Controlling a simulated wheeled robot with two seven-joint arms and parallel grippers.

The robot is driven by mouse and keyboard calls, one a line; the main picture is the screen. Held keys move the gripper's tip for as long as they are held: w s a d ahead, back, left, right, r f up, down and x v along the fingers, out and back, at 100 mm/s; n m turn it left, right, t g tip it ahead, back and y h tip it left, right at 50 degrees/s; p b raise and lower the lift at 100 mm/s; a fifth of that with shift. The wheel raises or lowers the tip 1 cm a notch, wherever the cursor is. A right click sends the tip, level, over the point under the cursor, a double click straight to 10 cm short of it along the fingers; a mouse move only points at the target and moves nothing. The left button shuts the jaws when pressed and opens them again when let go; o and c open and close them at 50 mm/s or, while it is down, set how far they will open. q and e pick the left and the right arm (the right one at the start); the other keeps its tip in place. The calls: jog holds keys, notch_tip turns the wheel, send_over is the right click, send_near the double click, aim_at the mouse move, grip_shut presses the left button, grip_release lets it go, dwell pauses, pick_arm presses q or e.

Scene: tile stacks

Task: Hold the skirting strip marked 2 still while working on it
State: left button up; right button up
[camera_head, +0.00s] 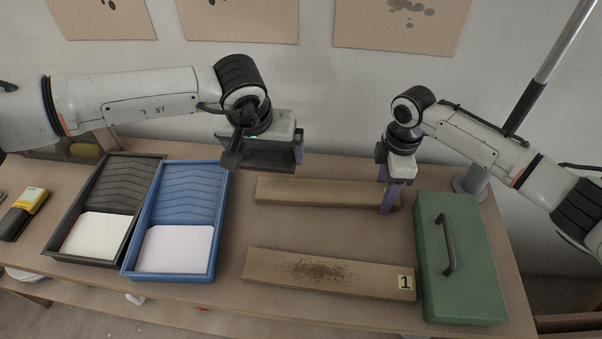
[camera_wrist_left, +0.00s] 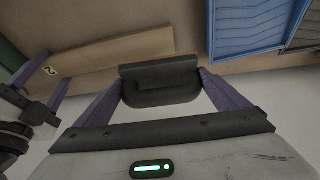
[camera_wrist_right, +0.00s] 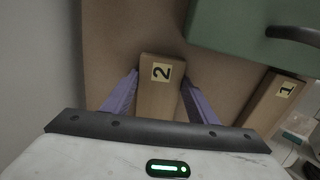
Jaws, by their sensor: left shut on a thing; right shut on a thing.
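The strip marked 2 (camera_head: 315,191) is a long tan board lying flat at the back of the table. Its number label shows in the right wrist view (camera_wrist_right: 156,100) and is hidden in the head view. My right gripper (camera_head: 390,198) is shut across the strip's right end, a finger on each side. My left gripper (camera_head: 265,158) is shut on a dark block (camera_wrist_left: 160,82), which looks like a sanding block. It holds the block in the air, over or behind the strip's left end; the exact gap cannot be told.
The strip marked 1 (camera_head: 330,276), with a dark speckled patch, lies in front. A green toolbox (camera_head: 447,290) stands right. A blue tray (camera_head: 222,205) and a black tray (camera_head: 110,170) hold white sheets at left. The table between the strips is clear.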

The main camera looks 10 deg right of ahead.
jog(key=o, duration=0.9)
notch_tip(320, 180, up, 12)
dwell(0.3)
